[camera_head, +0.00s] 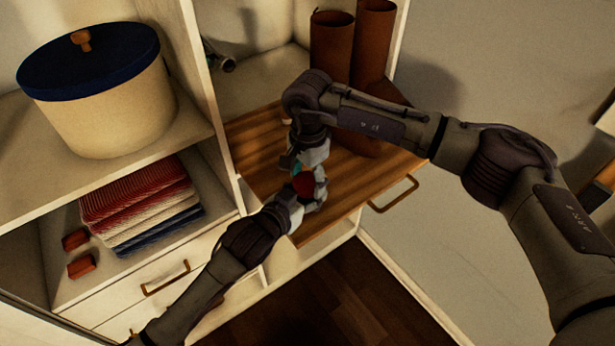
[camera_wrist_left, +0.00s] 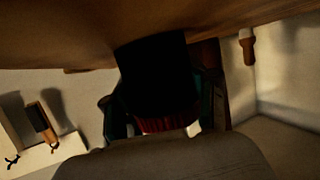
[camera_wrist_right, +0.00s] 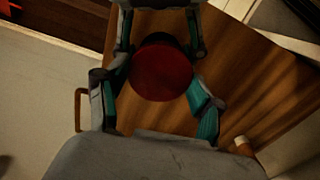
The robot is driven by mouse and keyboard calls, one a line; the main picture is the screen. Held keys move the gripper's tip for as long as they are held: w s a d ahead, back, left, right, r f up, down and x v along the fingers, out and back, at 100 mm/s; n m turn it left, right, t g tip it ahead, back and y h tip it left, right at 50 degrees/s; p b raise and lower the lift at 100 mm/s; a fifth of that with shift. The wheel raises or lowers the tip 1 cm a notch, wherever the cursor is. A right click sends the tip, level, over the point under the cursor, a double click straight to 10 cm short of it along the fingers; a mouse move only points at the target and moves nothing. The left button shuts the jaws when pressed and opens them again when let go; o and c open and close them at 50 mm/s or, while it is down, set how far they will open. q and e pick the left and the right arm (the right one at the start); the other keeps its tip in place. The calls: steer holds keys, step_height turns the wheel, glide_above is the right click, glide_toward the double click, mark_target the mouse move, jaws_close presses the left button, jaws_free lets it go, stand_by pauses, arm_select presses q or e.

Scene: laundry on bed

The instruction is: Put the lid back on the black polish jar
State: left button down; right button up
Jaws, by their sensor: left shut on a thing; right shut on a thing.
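The red lid (camera_head: 303,183) sits between my two grippers above the wooden pull-out board (camera_head: 262,150). In the right wrist view the red lid (camera_wrist_right: 160,72) shows as a round flat top with a dark edge behind it. In the left wrist view the black jar (camera_wrist_left: 155,75) and the lid's ribbed red side (camera_wrist_left: 165,124) are directly against each other; I cannot tell whether the lid is fully seated. My left gripper (camera_head: 307,193) is shut on the black jar from the front. My right gripper (camera_head: 300,168) is shut on the lid. Fingers partly hide both.
Tall brown boots (camera_head: 333,45) stand at the back of the board, behind my right arm. A small wooden-ended object (camera_wrist_right: 243,146) lies near the board's edge. A cream box with a blue lid (camera_head: 100,95) and folded towels (camera_head: 140,205) are on shelves at left.

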arm_select(q)
steer(key=shift+r, duration=0.1)
arm_select(e)
steer(key=o, duration=1.3)
steer(key=shift+r, duration=2.3)
steer(key=shift+c, duration=0.4)
